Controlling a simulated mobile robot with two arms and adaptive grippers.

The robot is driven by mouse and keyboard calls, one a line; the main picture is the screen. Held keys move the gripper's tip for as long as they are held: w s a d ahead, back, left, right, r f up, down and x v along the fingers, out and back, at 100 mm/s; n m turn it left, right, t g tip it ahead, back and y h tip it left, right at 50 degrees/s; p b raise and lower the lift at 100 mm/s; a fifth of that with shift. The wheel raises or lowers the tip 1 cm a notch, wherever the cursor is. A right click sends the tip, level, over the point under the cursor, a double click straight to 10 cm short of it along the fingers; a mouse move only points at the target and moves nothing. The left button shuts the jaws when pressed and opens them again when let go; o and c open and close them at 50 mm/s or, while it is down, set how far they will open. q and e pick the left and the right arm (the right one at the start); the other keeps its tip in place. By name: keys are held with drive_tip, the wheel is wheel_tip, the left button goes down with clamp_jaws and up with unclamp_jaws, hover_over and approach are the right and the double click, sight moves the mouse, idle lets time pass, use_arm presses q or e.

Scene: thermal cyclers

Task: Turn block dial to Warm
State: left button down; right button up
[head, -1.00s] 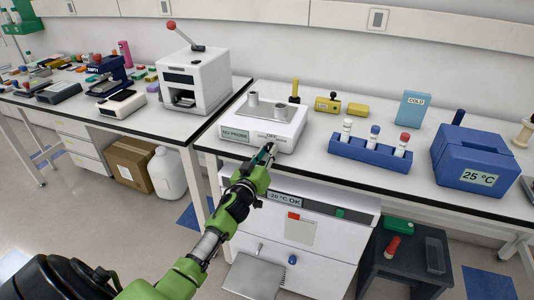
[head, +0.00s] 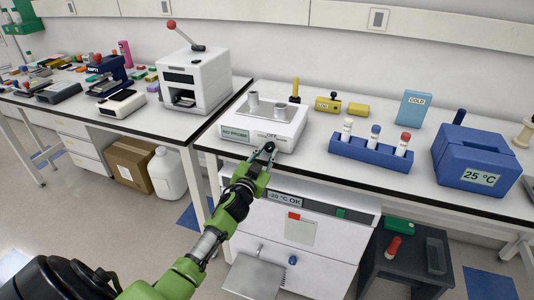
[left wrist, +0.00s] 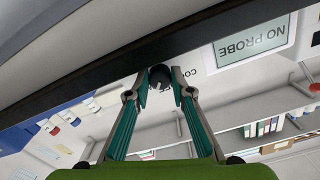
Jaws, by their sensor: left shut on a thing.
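The white block device (head: 286,142) stands at the front edge of the bench, with grey cylinders on its top plate. Its front has a "NO PROBE" display (head: 236,135) and a small black dial (left wrist: 160,77). "OFF" is readable above the dial, with part of another label to its left; the rest is hidden or too small. My left gripper (head: 266,153) is at the dial from the front. In the left wrist view, its two green-lined fingers are shut on the dial, one on each side. The dial's pointer direction cannot be made out.
A blue rack (head: 370,153) with capped tubes and a blue box reading 25 °C (head: 470,158) stand to the right. A white press with a red-knobbed lever (head: 194,78) stands left. Below the bench is a white cabinet (head: 318,232).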

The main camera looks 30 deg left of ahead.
use_arm(q)
drive_tip(key=shift+m, duration=0.5)
drive_tip(key=c, duration=1.8)
unclamp_jaws()
drive_tip(key=v, duration=1.2)
drive_tip(key=shift+s+a, duration=0.1)
